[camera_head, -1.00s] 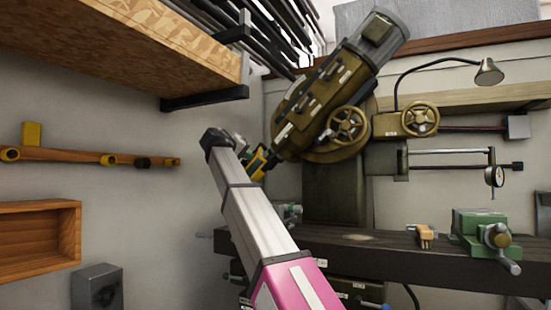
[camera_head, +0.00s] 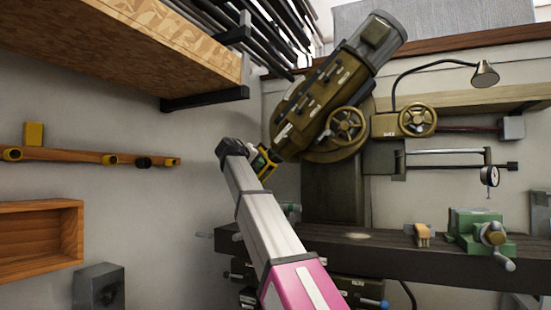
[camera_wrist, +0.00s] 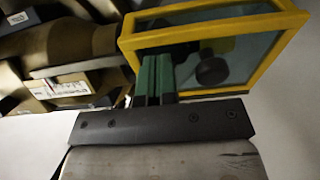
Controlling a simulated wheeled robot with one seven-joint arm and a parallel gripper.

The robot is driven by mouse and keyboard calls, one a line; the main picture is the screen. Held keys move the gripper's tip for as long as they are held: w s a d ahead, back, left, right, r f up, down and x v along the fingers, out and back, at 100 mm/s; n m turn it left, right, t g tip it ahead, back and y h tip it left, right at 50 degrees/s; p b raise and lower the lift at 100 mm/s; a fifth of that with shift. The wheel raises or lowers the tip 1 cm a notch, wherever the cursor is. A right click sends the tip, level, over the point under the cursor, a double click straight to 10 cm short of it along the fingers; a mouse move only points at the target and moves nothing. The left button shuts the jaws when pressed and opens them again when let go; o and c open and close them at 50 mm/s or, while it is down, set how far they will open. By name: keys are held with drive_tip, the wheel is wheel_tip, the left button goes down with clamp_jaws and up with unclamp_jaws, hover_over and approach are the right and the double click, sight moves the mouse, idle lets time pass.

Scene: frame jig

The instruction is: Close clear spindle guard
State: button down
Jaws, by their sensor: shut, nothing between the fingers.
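The clear spindle guard (camera_wrist: 240,58) is a see-through panel in a yellow frame. In the wrist view it fills the upper right, tilted, just beyond and right of my fingers. In the head view the guard (camera_head: 266,165) is a small yellow shape at the lower end of the tilted machine head (camera_head: 322,100). My gripper (camera_wrist: 157,62) has green fingers close together with nothing between them. Their tips overlap the frame's left part in the wrist view; I cannot tell if they touch it. In the head view my arm hides part of this spot.
A dark worktable (camera_head: 400,255) runs below the machine head, with a green vise (camera_head: 480,230) and a brush (camera_head: 423,235) on it. A wooden shelf (camera_head: 130,45) overhangs at upper left. A handwheel (camera_head: 346,125) sits right of the guard.

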drive_tip(key=shift+x, duration=1.55)
drive_tip(key=s+a, duration=0.4)
drive_tip(key=s, duration=0.3)
drive_tip(key=shift+s+a, duration=0.4)
drive_tip(key=shift+r, duration=0.1)
